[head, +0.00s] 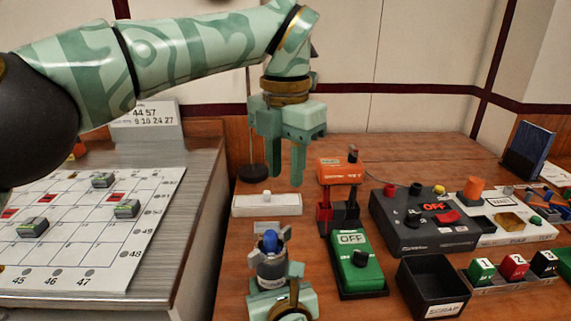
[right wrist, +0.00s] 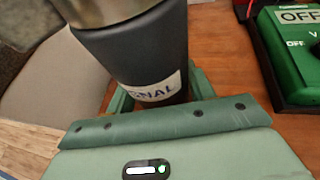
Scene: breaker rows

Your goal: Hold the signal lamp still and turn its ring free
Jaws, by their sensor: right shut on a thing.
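The signal lamp has a blue lens (head: 270,240), a metal ring below it and a dark grey body (head: 271,269) with a white label. It stands upright near the front of the table in the head view. The right wrist view shows its body (right wrist: 145,52), the label ending in "NAL" and part of the metal ring (right wrist: 105,9) at the top edge. My right gripper (right wrist: 158,93) is shut on the body, below the ring. My left gripper (head: 287,172) hangs above and behind the lamp, fingers down, open and empty, apart from the ring.
Right of the lamp is a green OFF switch box (head: 357,265), with a black scrap bin (head: 432,287) beyond. A white block (head: 267,205) lies behind the lamp. A grey control box (head: 425,222) stands further right. A numbered board (head: 80,235) is at left.

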